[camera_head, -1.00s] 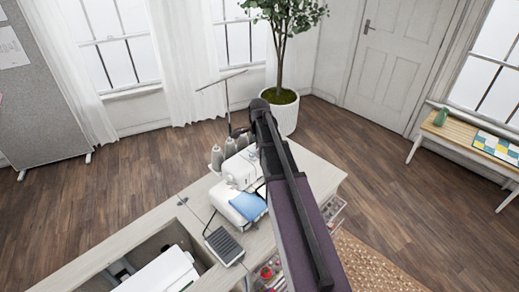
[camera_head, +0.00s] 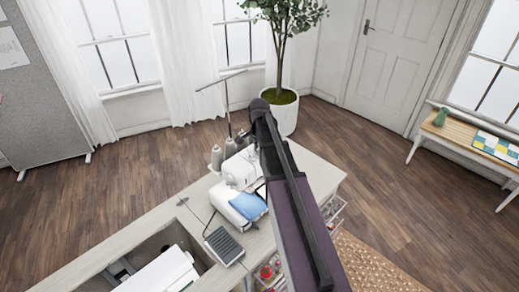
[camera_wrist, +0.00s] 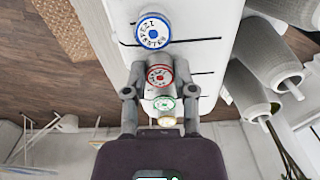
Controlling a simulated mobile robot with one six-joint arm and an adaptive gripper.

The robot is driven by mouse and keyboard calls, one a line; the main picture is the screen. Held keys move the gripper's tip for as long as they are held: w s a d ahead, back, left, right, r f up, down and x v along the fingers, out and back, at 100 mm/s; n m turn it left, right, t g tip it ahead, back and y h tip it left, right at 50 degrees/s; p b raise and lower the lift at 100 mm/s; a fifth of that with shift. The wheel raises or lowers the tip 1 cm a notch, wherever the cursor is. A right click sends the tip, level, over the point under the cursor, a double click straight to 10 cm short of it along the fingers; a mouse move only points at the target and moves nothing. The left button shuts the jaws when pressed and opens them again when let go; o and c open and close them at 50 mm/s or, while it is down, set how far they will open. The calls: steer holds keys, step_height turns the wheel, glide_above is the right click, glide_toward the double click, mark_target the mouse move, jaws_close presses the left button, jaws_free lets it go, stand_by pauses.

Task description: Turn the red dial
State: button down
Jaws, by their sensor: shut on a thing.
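In the wrist view the red dial (camera_wrist: 159,76) is a white numbered disc with a red rim on the front of the white machine (camera_wrist: 194,30). My gripper (camera_wrist: 159,72) has its two grey fingers on either side of it and is shut on it. A larger blue-rimmed dial (camera_wrist: 152,32) sits above it. A green-rimmed dial (camera_wrist: 164,103) and a yellow one (camera_wrist: 167,121) sit below it, between the finger bases. In the head view the machine (camera_head: 240,171) stands on the cabinet, and my arm hides the dials and gripper.
Grey thread cones (camera_wrist: 246,88) stand close to the right in the wrist view. In the head view a blue cloth (camera_head: 248,205) and a dark foot pedal (camera_head: 224,245) lie near the machine. A potted tree (camera_head: 284,112) stands behind the cabinet top (camera_head: 320,174).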

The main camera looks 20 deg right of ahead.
steer(key=shift+n, duration=0.6)
steer(key=shift+c, duration=2.2)
jaws_free()
steer(key=shift+m, duration=0.4)
